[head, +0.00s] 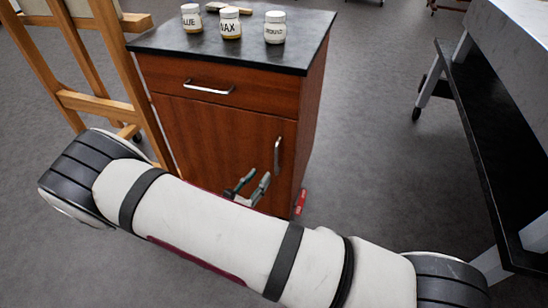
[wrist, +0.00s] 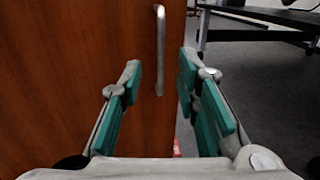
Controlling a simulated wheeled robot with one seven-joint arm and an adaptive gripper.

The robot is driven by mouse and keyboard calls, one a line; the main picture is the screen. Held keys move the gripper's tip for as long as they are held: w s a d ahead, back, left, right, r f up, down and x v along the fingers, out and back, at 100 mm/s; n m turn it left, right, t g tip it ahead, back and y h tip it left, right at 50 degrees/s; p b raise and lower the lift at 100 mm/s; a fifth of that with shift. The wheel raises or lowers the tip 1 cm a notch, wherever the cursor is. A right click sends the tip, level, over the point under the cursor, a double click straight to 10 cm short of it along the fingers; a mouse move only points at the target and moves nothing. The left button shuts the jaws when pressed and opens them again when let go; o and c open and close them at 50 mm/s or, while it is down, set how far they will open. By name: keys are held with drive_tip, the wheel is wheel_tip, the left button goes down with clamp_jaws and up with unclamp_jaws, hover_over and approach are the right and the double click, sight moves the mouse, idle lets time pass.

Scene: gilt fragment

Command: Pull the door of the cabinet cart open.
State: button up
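The cabinet cart (head: 315,95) is reddish-brown wood with a dark top. Its door (head: 215,140) looks shut, below a drawer. The door's upright metal handle (head: 278,156) is near the door's right edge. My gripper (head: 258,177) is in front of the door's right part, partly hidden by my arm. In the wrist view, my gripper (wrist: 160,68) is open, with teal-padded fingers on either side of the handle (wrist: 161,45) as seen there. Nothing shows between the pads in grip, and I cannot tell whether the fingertips reach the handle's depth.
Several white jars (head: 230,22) and a brush (head: 222,7) are on the cart's top. A wooden easel (head: 115,60) stands close to the cart's left side. A grey table with a dark lower shelf (head: 490,140) is at the right. Open floor (head: 375,120) lies between cart and table.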

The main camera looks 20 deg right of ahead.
sight(276, 157)
drive_tip(key=b+x, duration=0.2)
drive_tip(key=x, duration=0.9)
clamp_jaws()
